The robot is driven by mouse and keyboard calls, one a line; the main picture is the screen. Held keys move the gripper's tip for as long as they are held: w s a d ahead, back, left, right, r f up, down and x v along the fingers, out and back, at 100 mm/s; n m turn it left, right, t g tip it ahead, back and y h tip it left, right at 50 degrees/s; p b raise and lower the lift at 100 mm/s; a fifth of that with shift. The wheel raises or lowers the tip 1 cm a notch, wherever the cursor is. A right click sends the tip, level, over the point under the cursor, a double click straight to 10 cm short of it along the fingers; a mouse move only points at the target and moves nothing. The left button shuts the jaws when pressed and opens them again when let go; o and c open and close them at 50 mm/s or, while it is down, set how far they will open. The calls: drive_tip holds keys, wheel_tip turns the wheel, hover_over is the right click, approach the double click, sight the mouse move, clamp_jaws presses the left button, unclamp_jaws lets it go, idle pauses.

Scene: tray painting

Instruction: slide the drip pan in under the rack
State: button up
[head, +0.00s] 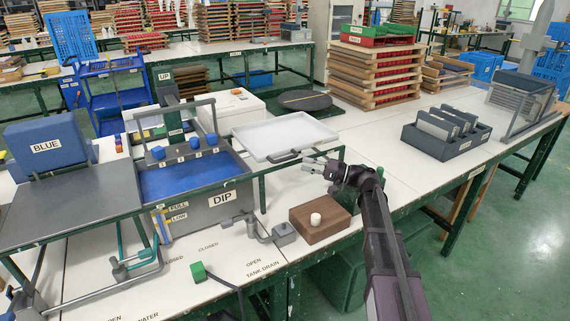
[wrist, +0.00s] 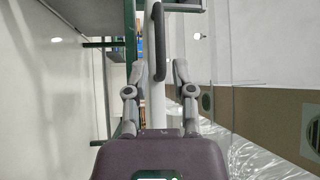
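The drip pan (head: 290,136) appears as a shallow white tray with a dark bar handle (head: 284,157) at its front, resting right of the blue-filled dip tank (head: 222,205). The rack (head: 202,155) appears to be the grey framed bar above the tank, with blue blocks on it. The pan is beside the rack, not under it. My gripper (head: 307,164) is at the pan's front, by the handle. In the wrist view my gripper (wrist: 156,68) is open, its fingers on either side of the dark handle (wrist: 158,45), with gaps visible on both sides.
A brown box with a white knob (head: 320,222) stands on the table below my gripper. A tank drain valve (head: 275,235) is left of it. A stack of wooden trays (head: 374,75) and a dark round disc (head: 305,100) stand behind. A grey slotted holder (head: 446,138) is to the right.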

sight(285, 159)
idle(0.3)
drive_tip(key=shift+p+x, duration=0.5)
drive_tip(key=shift+x, duration=3.25)
clamp_jaws()
